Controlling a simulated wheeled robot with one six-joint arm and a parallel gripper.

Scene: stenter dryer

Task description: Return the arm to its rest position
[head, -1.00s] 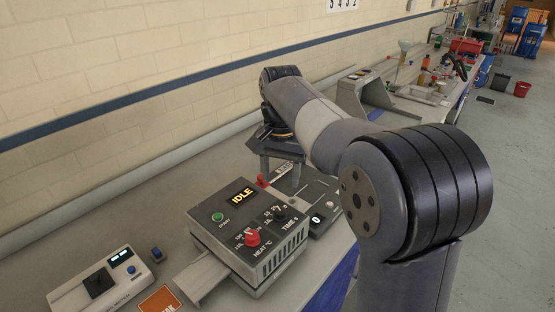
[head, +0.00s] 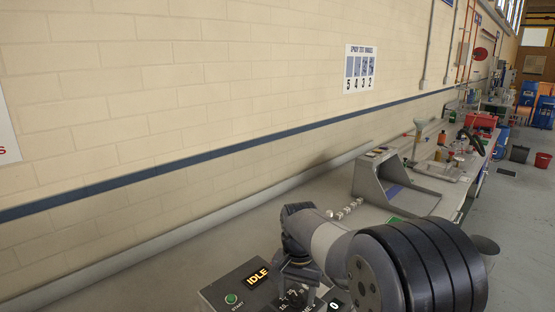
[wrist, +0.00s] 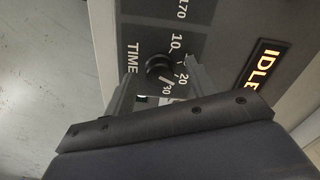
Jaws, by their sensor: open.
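My gripper (wrist: 159,84) is open in the wrist view, its two grey fingers reaching toward a dark grey control panel. A black TIME knob (wrist: 158,66) shows between the fingers; I cannot tell whether they touch it. In the head view my gripper (head: 299,272) hangs below the bent wrist, over the dryer's control box (head: 235,283). The box's display (head: 257,276) reads IDLE, and a green START button (head: 231,299) is beside it. My arm's large black-banded joint fills the lower right of the head view.
A grey angled stand (head: 372,181) is on the bench behind the arm. Bottles and a red box (head: 482,121) stand farther along. The brick wall runs along the left. Open floor (head: 525,195) lies to the right.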

